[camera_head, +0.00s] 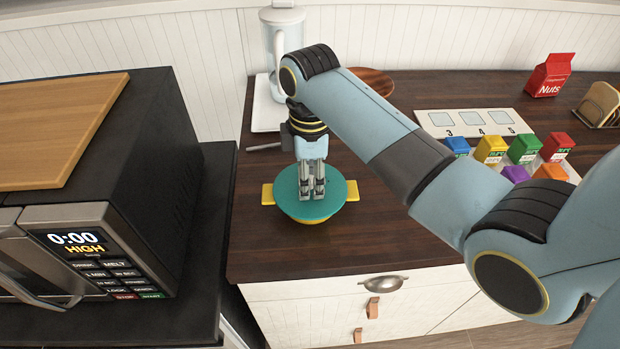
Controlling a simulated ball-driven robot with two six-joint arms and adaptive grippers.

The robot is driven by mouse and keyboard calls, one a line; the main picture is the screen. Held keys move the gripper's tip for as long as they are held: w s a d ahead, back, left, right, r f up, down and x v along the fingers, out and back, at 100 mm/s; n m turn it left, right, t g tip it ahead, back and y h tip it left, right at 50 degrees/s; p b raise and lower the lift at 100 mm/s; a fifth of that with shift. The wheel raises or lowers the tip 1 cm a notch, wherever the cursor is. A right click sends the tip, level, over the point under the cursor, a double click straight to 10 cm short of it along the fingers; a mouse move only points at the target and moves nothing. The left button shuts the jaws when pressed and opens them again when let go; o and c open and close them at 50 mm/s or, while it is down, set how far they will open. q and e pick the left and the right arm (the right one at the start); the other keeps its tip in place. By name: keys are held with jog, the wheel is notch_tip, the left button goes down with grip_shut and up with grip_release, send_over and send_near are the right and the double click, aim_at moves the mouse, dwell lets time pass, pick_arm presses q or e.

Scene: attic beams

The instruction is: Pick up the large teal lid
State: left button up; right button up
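The large teal lid (335,196) is round and lies on a yellow pot (352,190), whose two side handles and lower front edge show around it. The pot stands on the dark wooden counter near its front left part. My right gripper (312,197) points straight down over the middle of the lid, with its grey fingers close together and their tips at or just above the lid. The fingers hide the lid's centre, so I cannot tell whether they hold a knob. My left gripper is not in view.
A black microwave (150,150) with a wooden board (50,125) on top stands at the left. A blender (283,40) stands behind the gripper. Several coloured boxes (490,148), a numbered card (440,122) and a red nuts bag (550,76) are at the right. The counter before the pot is clear.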

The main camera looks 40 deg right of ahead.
grip_shut()
